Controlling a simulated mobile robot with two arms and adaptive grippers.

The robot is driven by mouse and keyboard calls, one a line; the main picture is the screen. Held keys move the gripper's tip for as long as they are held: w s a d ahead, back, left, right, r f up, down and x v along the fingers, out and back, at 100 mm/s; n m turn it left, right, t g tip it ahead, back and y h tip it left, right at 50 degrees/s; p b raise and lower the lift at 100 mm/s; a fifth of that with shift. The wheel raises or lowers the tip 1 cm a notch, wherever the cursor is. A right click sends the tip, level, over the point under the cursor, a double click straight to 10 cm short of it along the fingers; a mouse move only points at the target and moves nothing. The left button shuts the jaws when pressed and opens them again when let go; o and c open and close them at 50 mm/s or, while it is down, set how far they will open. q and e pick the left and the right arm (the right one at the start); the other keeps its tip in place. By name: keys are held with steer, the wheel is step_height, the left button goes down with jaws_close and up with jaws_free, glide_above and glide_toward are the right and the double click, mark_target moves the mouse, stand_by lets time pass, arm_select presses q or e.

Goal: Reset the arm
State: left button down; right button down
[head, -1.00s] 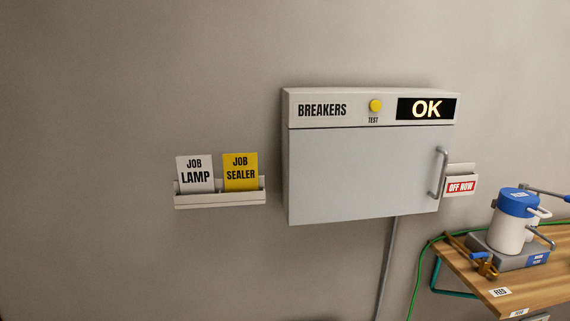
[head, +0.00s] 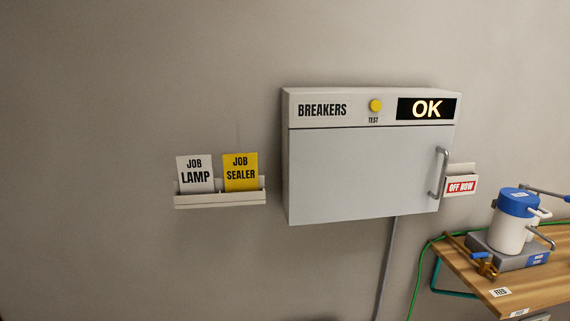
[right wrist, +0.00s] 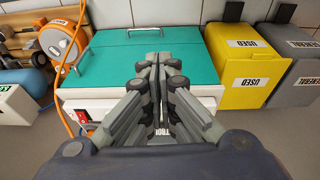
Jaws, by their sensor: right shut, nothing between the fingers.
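My right gripper (right wrist: 159,65) shows in the right wrist view. Its fingers are together and nothing is between them. It is in front of a white unit with a teal top (right wrist: 185,50). My left gripper does not show in any view. In the head view neither arm shows. The breaker box (head: 365,170) hangs on the wall with its door shut, and its display (head: 426,109) reads OK.
A yellow bin (right wrist: 245,70) and a grey bin (right wrist: 294,60) stand right of the teal-topped unit. An orange reel (right wrist: 62,42) with an orange cable is at its left. In the head view a card rack (head: 220,199) and a wooden shelf (head: 520,283) are on the wall.

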step_height(320, 180, down, 11)
steer(key=s, duration=0.2)
steer(key=s+d+f+g, duration=0.2)
steer(key=s+d+f, duration=0.1)
steer(key=s+f, duration=1.5)
steer(key=shift+d+f, duration=0.2)
steer(key=shift+f, duration=0.4)
steer(key=shift+n, duration=0.3)
